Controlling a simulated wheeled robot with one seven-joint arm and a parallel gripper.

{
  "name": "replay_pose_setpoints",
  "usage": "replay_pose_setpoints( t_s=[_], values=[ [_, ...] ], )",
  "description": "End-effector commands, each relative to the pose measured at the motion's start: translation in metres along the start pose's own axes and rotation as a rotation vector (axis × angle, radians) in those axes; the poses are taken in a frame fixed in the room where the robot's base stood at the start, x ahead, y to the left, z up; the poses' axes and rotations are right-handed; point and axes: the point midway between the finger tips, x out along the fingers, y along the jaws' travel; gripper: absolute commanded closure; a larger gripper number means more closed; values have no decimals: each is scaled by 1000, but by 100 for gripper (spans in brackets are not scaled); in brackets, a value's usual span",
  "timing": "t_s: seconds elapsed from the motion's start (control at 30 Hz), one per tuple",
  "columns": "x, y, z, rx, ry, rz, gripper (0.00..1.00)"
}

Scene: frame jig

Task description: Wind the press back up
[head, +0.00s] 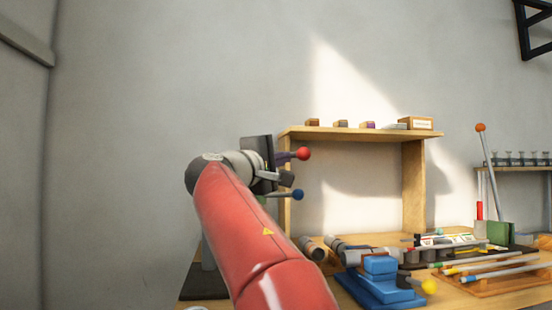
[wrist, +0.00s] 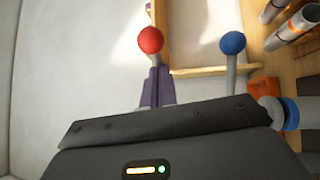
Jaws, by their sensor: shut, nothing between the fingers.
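The press is mostly hidden behind my red arm in the head view; a dark base (head: 203,284) shows at the bench's left end. A red ball knob (head: 303,153) and, below it, a blue ball knob (head: 298,195) on a grey rod stick out right of my wrist. In the wrist view the red knob (wrist: 150,40) is just beyond my fingertips, and the blue knob (wrist: 232,43) stands to the right on its rod. My gripper (head: 286,157), with purple fingers (wrist: 156,84), is shut and empty beside the red knob. Whether it touches the knob's rod, I cannot tell.
A wooden shelf (head: 360,133) with small boxes stands behind. A blue vice (head: 380,285) with a yellow knob (head: 429,286), grey cylinders (head: 312,249) and a rack of rods (head: 500,275) crowd the bench to the right. Bare wall lies to the left.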

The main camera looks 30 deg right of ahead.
Motion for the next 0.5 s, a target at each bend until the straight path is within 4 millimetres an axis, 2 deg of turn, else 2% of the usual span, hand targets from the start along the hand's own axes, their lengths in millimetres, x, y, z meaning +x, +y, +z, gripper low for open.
replay_pose_setpoints(
  t_s=[0.5],
  values=[
    [6, -2, 4, 13, 58, 1, 100]
  ],
)
